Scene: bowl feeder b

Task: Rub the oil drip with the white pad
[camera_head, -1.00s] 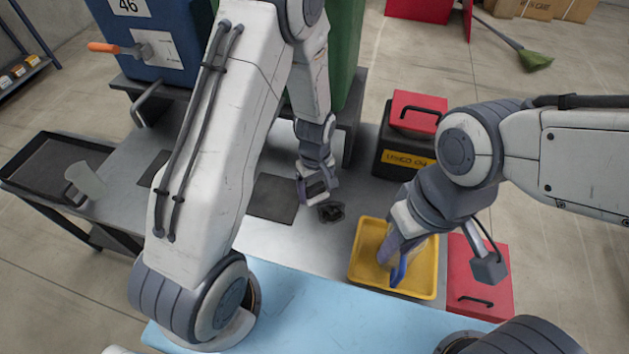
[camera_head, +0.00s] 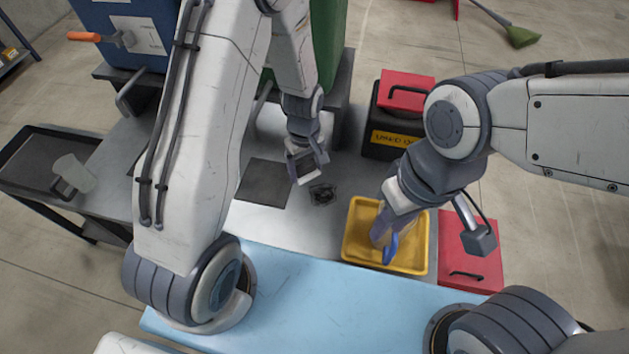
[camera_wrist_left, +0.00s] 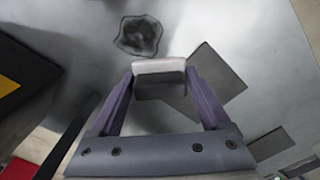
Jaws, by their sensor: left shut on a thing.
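The oil drip is a dark, uneven stain (camera_head: 322,194) on the grey metal bench top. It also shows in the left wrist view (camera_wrist_left: 139,36), just beyond the held pad. My left gripper (camera_head: 305,170) is close beside the stain in the head view. Its two fingers (camera_wrist_left: 160,92) are shut on a block-like pad (camera_wrist_left: 160,67), white along one edge with a dark face. The pad appears off the bench, but its exact height is unclear. My right gripper (camera_head: 384,232) is over the yellow tray (camera_head: 352,238) near a blue item (camera_head: 390,249); its finger opening is unclear.
A dark flat square (camera_head: 264,183) lies left of the stain. A black box with a red lid (camera_head: 404,92) stands behind, and a red case (camera_head: 470,262) is right of the tray.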

